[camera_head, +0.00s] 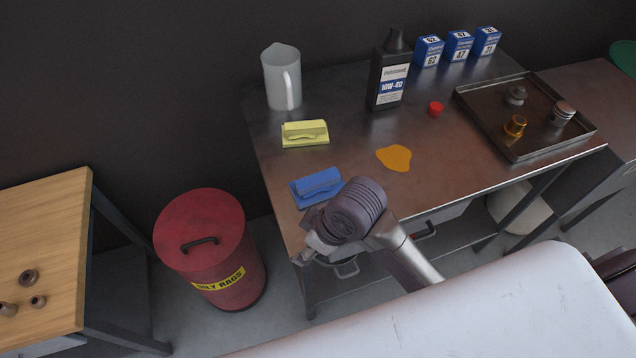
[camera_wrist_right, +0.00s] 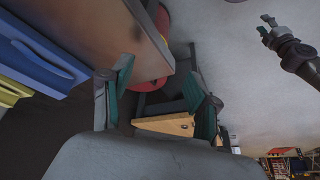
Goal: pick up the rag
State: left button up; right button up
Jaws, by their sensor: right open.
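A folded blue rag (camera_head: 317,187) lies on the metal workbench (camera_head: 350,130) near its front left corner. A folded yellow rag (camera_head: 305,133) lies behind it. In the right wrist view the blue rag (camera_wrist_right: 45,62) and yellow rag (camera_wrist_right: 10,93) show at the left edge. My right gripper (camera_head: 308,236) is at the bench's front left corner, just in front of the blue rag, apart from it. It is open and empty in the right wrist view (camera_wrist_right: 162,62). My left gripper (camera_wrist_right: 267,26) shows small at the upper right of that view, away from the bench.
An orange puddle (camera_head: 395,157), red cap (camera_head: 436,109), black oil bottle (camera_head: 390,75), pitcher (camera_head: 282,78) and blue boxes (camera_head: 459,46) are on the bench. A metal tray (camera_head: 490,130) holds small parts. A red bin (camera_head: 205,240) and wooden table (camera_head: 45,240) stand left.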

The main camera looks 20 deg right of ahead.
jog(key=w+r+n, duration=0.1)
jog(key=w+n, duration=0.1)
jog(key=w+a+r+n+g, duration=0.1)
jog(key=w+n, duration=0.1)
jog(key=w+a+r+n+h, duration=0.1)
jog(key=w+n, duration=0.1)
jog(key=w, duration=0.1)
jog(key=shift+a+r, duration=0.15)
jog(key=shift+r, duration=0.2)
jog(key=w+d+r+n+g+h, duration=0.2)
jog(key=w+d+r+n+h, duration=0.2)
jog(key=w+d+r, duration=0.45)
jog(key=p, duration=0.1)
send_over(318, 178)
jog(key=f, duration=0.7)
jog(key=shift+w+a, duration=0.15)
jog(key=shift+w, duration=0.15)
jog(key=f, duration=0.1)
jog(key=f+p, duration=0.1)
jog(key=f, duration=0.1)
jog(key=f+p, duration=0.1)
jog(key=f, duration=0.1)
jog(key=shift+s, duration=0.35)
jog(key=shift+f, duration=0.35)
grip_shut()
